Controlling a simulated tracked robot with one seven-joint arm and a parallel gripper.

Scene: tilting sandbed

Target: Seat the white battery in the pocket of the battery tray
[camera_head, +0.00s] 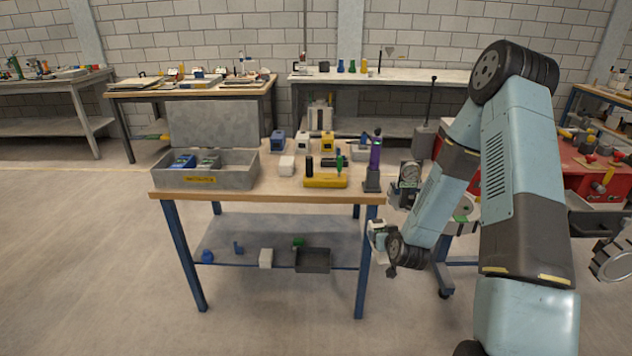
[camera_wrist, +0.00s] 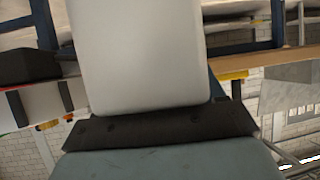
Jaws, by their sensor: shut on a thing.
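A pale, round-cornered block (camera_wrist: 140,55), probably the white battery, fills the upper middle of the wrist view, against the dark edge of my gripper (camera_wrist: 160,130). In the head view my gripper (camera_head: 382,236) hangs right of the table's front right leg, below the tabletop. It is shut on a small white thing that is largely hidden there. A grey box with a raised lid (camera_head: 236,178) and a yellow label stands at the tabletop's left; it seems to be the battery tray. A blue thing (camera_head: 184,161) and a grey one lie in it. No empty pocket can be made out.
A white block (camera_head: 286,166), several coloured blocks, a yellow holder (camera_head: 325,181) and a purple upright tool (camera_head: 375,155) stand on the wooden tabletop (camera_head: 270,192). The lower shelf holds a dark bin (camera_head: 313,261). A red cabinet (camera_head: 590,175) stands right, behind my arm.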

